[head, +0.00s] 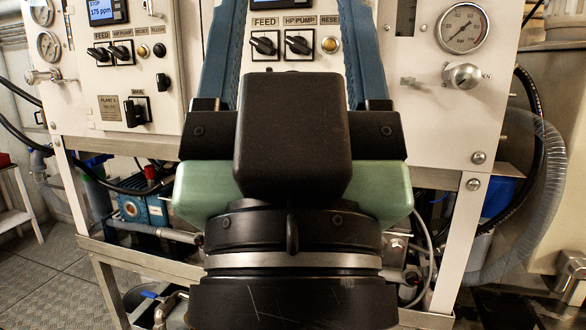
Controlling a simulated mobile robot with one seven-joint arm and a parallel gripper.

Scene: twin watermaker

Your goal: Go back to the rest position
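Nothing shows between the fingers except the panel behind, with the FEED knob (264,43), the HP PUMP knob (298,43) and the yellow RESET button (330,44). Whether the fingers touch the panel cannot be seen.
A second control panel (125,65) stands at left. A pressure gauge (462,28) and a metal valve knob (462,76) sit on the right panel. White frame posts, a blue pump (143,209) and hoses lie below. Open plate floor (60,270) shows at lower left.

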